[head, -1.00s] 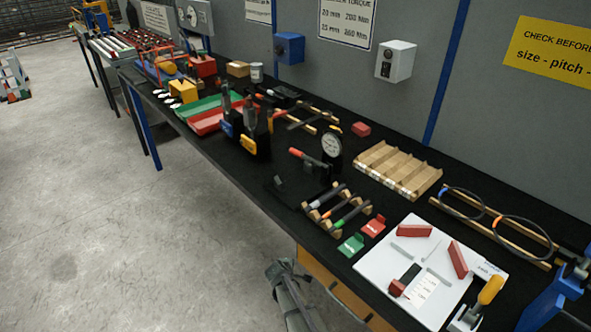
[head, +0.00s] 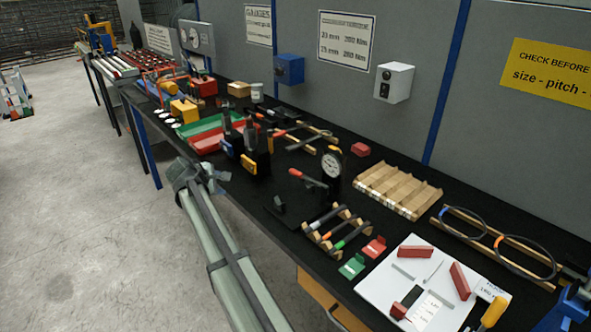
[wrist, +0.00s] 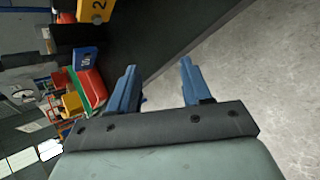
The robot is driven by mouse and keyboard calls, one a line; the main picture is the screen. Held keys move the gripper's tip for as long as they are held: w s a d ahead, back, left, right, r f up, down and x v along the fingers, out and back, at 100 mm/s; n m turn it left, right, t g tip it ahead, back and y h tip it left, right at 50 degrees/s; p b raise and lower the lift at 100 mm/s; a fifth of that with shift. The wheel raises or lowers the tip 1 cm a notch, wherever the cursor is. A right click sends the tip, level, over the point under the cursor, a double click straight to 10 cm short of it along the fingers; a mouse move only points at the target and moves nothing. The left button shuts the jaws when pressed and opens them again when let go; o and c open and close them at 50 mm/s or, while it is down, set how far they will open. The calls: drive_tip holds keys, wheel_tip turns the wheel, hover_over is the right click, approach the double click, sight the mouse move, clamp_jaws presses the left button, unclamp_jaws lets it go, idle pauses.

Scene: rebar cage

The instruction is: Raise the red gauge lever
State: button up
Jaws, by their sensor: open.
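The red gauge lever (head: 304,178) is in the middle of the bench in the head view, slanting beside a round white-faced dial gauge (head: 331,166) on a dark stand. My gripper (head: 213,176) is at the front edge of the bench in the head view, to the left of the lever and apart from it. In the wrist view my gripper (wrist: 159,68) shows two blue fingers spread wide with nothing between them. The lever and gauge are not recognisable in the wrist view.
A dark block with blue and yellow tags (head: 249,162) stands between my gripper and the gauge. Red and green trays (head: 207,137) lie beyond it. A wooden rack of tools (head: 337,233) sits in front of the gauge. Open floor (head: 80,230) lies left of the bench.

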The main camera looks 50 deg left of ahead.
drive_tip(key=w+d+r+m+g+h, duration=0.1)
drive_tip(key=w+d+r+m+h, duration=0.1)
drive_tip(key=w+d+r+m, duration=0.3)
drive_tip(key=w+d+r+m+g+h, duration=0.1)
drive_tip(key=w+r, duration=0.2)
drive_tip(key=w, duration=0.4)
drive_tip(key=m+g+h, duration=0.2)
drive_tip(key=m+g, duration=0.2)
drive_tip(key=m, duration=0.1)
approach(296, 171)
drive_tip(key=f, duration=0.3)
drive_tip(key=w+f, duration=0.1)
drive_tip(key=f, duration=0.4)
drive_tip(key=shift+w+d+f, duration=0.15)
drive_tip(key=shift+w+f, duration=0.1)
drive_tip(key=shift+f, duration=0.1)
drive_tip(key=shift+c, duration=0.3)
clamp_jaws()
